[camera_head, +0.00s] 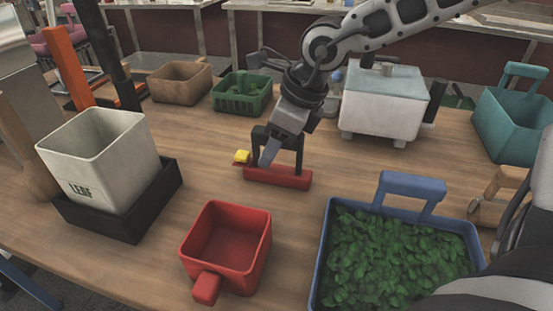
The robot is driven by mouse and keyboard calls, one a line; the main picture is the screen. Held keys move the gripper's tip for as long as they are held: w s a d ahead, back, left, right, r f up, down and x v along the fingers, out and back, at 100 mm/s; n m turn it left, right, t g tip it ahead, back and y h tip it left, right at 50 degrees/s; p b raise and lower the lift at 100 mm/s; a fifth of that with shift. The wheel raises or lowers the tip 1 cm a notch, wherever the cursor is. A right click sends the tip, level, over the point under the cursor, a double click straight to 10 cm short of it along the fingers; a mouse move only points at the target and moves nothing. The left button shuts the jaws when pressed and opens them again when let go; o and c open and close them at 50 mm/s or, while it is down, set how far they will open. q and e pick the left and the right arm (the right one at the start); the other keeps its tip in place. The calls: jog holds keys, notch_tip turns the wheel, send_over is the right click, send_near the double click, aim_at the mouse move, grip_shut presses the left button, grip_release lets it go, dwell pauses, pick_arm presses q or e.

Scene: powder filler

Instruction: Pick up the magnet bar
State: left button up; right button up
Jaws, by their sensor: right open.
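The magnet bar (290,178) lies on the wooden table near the middle of the head view. It has a red base, a black arched handle standing up from it, and a small yellow block at its left end. My right gripper (270,157) comes down from the upper right and is at the black handle. It is open, with a grey finger in front of the handle. The other finger is mostly hidden, and I cannot tell whether the fingers touch the handle. My left gripper is not in view.
A red scoop box (225,250) and a blue tray (325,262) of green leaves stand in front. A white bin (100,165) in a black holder (150,208) stands left. Behind are a brown box (180,82), a green basket (242,95) and a white machine (385,105).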

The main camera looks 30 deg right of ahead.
jog(key=shift+w+a+f, duration=0.1)
jog(key=shift+f, duration=0.2)
grip_shut()
jog(key=shift+r, duration=0.1)
